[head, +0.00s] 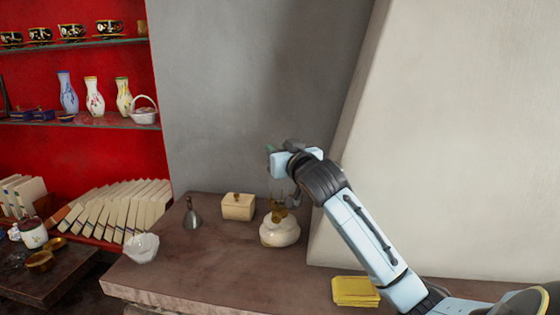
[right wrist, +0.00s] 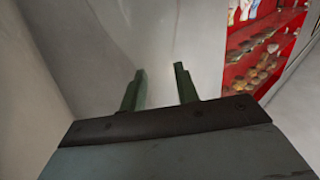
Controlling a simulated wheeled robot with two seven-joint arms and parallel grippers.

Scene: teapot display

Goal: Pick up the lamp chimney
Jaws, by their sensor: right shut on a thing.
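The lamp chimney (head: 281,187) is clear glass and shows only faintly in the head view, just below my right gripper (head: 272,151) and above the lamp. The lamp base (head: 280,233) is round and white with a brass burner (head: 279,212) on top; it stands on the brown ledge. My right gripper is shut on the chimney. In the right wrist view its two green fingers (right wrist: 160,72) stand a little apart, with a faint clear glass shape between and beyond them. Whether the chimney's lower end touches the burner is hard to tell. My left gripper is not in view.
On the ledge (head: 200,275) stand a cream lidded box (head: 238,207), a grey funnel-like piece (head: 192,216), a white bowl (head: 141,248) and a yellow stack (head: 355,291). A slanted pale wall (head: 450,130) rises close by my right arm. Red shelves with vases are at left.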

